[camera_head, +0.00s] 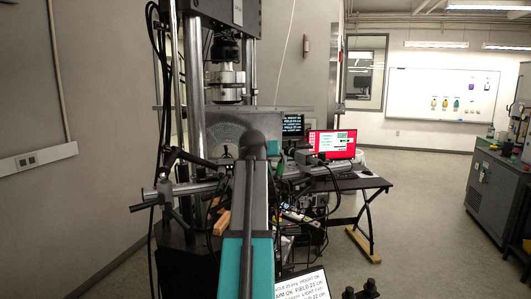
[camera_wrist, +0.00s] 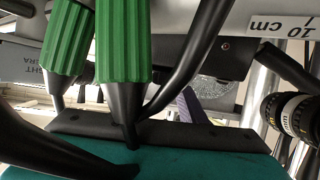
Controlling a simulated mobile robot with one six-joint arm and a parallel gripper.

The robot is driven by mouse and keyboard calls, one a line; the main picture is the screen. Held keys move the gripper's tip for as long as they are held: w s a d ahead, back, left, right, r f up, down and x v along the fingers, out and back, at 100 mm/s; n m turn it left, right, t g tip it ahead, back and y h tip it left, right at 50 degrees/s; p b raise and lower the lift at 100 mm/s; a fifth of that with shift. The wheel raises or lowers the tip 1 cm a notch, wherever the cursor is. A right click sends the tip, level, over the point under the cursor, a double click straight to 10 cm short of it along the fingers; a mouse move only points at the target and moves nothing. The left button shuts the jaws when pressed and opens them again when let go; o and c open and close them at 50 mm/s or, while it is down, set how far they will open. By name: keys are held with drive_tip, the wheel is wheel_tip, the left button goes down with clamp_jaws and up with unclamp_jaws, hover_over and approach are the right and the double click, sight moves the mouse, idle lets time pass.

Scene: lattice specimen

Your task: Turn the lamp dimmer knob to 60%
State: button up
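I cannot pick out the lamp dimmer knob in either view. The wrist view is close up and looks upside down. It shows two green ribbed bodies with black tapering ends, a nearer one (camera_wrist: 124,42) and one behind it to the left (camera_wrist: 66,40). Black curved rods pass beside them, and a teal surface (camera_wrist: 200,163) with a dark edge lies below. I cannot tell which of these parts belong to my gripper, or whether it is open or shut. In the head view my gripper's fingers cannot be made out; a small green thing (camera_head: 280,168) shows just right of the centre.
A testing machine (camera_head: 225,85) with steel columns stands behind. A desk (camera_head: 350,184) with a lit monitor (camera_head: 332,145) is to its right. A lens with number rings (camera_wrist: 295,115) and a "10 cm" label (camera_wrist: 280,27) are close in the wrist view. Open floor lies right of the desk.

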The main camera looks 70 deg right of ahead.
drive_tip(key=shift+x, duration=0.95)
clamp_jaws()
drive_tip(key=shift+r, duration=0.1)
